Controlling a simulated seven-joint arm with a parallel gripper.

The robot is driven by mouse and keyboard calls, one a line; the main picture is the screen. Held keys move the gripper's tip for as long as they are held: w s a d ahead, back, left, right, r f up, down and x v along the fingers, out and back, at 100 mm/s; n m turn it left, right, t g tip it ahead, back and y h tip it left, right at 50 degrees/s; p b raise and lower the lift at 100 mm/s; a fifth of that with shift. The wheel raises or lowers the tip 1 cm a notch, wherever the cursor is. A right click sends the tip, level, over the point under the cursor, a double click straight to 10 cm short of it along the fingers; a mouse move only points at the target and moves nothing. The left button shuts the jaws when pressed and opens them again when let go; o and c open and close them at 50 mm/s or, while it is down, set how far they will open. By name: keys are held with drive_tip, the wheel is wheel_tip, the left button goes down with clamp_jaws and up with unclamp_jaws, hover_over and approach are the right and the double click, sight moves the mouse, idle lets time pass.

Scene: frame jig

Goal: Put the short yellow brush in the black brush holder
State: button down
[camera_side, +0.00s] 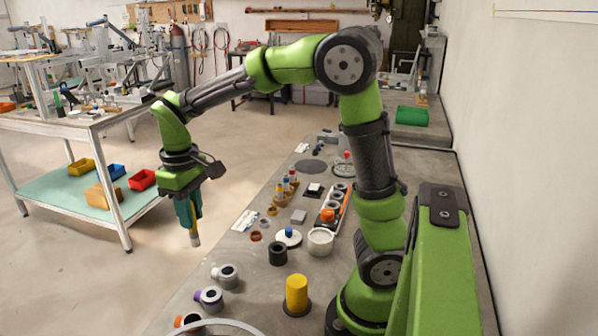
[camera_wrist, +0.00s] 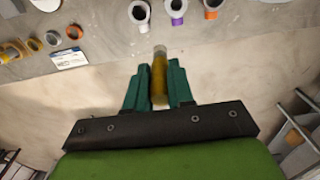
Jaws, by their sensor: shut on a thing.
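My gripper (camera_side: 188,212) points down with its green fingers shut on a yellow brush, whose lower end (camera_side: 195,239) sticks out below the fingertips. In the wrist view the brush (camera_wrist: 160,92) is a yellow-brown rod with a paler tip, between the two fingers of the gripper (camera_wrist: 159,72). It hangs clear, in the picture left of the bench. A black cup (camera_side: 278,253), which looks like the brush holder, stands on the bench to the right of the gripper. I cannot make the black cup out in the wrist view.
On the bench are a white cup (camera_side: 320,240), a yellow cylinder (camera_side: 296,292) on a dark base, and several grey sleeves with coloured ends, one purple (camera_side: 209,297). Several small rings (camera_wrist: 75,31) lie beside a white card (camera_wrist: 69,59).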

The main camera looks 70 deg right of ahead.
drive_tip(key=s+d+m, duration=0.2)
drive_tip(key=s+d, duration=0.4)
drive_tip(key=d, duration=0.4)
drive_tip(key=n, duration=0.2)
hover_over(278, 254)
drive_tip(key=d, duration=0.2)
wheel_tip(278, 254, down, 4)
drive_tip(key=r, duration=0.1)
drive_tip(key=shift+w+f, duration=0.15)
drive_tip(key=shift+f, duration=1.05)
drive_tip(key=shift+w+f, duration=0.1)
drive_tip(key=shift+f, duration=1.1)
drive_tip(key=shift+f, duration=0.15)
drive_tip(key=shift+f, duration=2.25)
drive_tip(key=c, duration=0.7)
unclamp_jaws()
drive_tip(key=shift+c, duration=0.2)
